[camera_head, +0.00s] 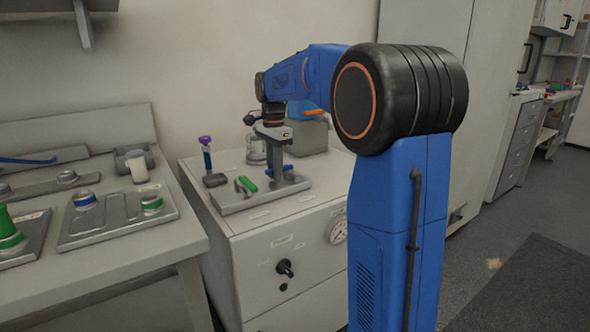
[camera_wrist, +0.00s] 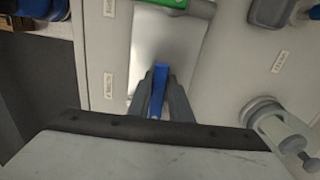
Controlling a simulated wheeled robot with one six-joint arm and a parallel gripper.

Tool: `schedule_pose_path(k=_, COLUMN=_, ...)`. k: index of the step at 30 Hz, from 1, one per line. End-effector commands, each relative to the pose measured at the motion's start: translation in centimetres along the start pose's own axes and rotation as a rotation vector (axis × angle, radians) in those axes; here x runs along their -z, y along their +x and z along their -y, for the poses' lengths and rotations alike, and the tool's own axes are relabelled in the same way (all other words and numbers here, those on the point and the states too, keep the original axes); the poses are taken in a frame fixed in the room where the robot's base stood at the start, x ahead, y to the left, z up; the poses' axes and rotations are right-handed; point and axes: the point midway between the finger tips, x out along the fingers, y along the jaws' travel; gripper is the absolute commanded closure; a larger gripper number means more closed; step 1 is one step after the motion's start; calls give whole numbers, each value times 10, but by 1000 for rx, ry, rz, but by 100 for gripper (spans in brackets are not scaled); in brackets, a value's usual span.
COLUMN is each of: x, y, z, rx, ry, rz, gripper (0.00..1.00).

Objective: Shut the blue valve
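The blue valve's handle (camera_wrist: 158,88) shows as a narrow blue bar in the wrist view, over a pale metal plate (camera_wrist: 166,45). My gripper (camera_wrist: 160,93) has one grey finger on each side of this bar. The fingers are close together and appear shut on it. In the head view my gripper (camera_head: 275,155) points down over the metal plate (camera_head: 232,203) on the white cabinet. A small patch of blue (camera_head: 288,168) shows beside the fingers there. The valve's body is mostly hidden.
A green handle (camera_head: 248,185) lies left of my gripper; it also shows in the wrist view (camera_wrist: 190,3). A purple-topped tube (camera_head: 206,152) stands behind, near a glass bottle (camera_head: 255,150). A gauge (camera_head: 337,231) and black knob (camera_head: 285,268) are on the cabinet front.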

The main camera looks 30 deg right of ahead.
Motion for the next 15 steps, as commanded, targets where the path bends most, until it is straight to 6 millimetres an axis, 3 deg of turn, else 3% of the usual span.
schedule_pose_path(k=15, x=0, y=0, z=2, rx=0, ry=36, rz=0, gripper=82)
